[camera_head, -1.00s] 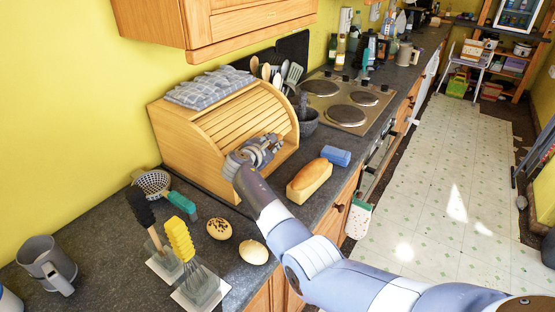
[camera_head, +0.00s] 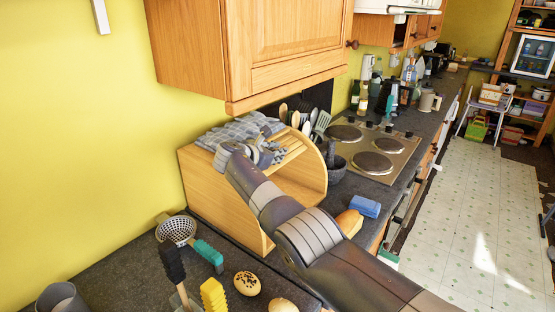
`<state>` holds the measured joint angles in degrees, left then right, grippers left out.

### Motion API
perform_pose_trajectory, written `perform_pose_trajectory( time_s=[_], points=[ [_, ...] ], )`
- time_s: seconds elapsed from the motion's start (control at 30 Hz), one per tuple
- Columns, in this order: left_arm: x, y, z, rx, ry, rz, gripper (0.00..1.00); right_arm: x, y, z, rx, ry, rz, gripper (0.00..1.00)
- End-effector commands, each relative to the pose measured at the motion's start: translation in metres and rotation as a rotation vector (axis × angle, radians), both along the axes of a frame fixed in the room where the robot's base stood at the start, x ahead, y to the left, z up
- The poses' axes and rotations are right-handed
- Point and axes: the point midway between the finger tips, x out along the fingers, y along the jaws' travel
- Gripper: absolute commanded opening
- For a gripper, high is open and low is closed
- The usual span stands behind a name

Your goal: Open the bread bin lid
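The wooden bread bin (camera_head: 208,195) stands on the dark worktop against the yellow wall. Its slatted roll lid (camera_head: 294,145) is rolled up to the top, and the front is open onto a bare-looking wooden interior (camera_head: 308,180). My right gripper (camera_head: 266,152) is at the upper part of the bin, by the lid's slats and the folded checked cloth (camera_head: 222,133) on top. Its fingertips are too small and partly hidden, so I cannot tell whether they are open, shut or touching the lid. My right arm hides part of the bin's front. My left gripper is out of view.
A bread loaf (camera_head: 349,222) and blue sponge (camera_head: 365,207) lie right of the bin. A strainer (camera_head: 177,229), brushes and seeded rolls (camera_head: 247,283) are in front. A wall cupboard (camera_head: 245,60) hangs close above. The hob (camera_head: 372,150) is behind.

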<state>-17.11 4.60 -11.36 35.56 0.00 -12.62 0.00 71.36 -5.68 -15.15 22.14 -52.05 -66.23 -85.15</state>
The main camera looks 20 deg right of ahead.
Motion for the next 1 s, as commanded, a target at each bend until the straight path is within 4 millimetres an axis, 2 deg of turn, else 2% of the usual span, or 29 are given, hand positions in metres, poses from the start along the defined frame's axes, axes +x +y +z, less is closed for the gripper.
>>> perform_pose_trajectory(
  time_s=[0.7,0.73,0.8,1.0],
  points=[
    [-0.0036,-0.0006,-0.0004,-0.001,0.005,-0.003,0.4,0.0026,0.0019,0.0031,0.006,0.001,0.002,0.0],
    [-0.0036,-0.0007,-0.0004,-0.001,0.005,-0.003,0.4,0.0026,0.0019,0.003,0.006,0.001,0.002,0.24],
    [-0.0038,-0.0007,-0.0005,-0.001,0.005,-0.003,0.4,0.0024,0.0019,0.003,0.005,0.002,0.002,0.38],
    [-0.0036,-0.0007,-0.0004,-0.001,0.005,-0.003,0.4,0.0024,0.0022,0.0035,0.005,0.001,0.002,0.38]
  ],
)
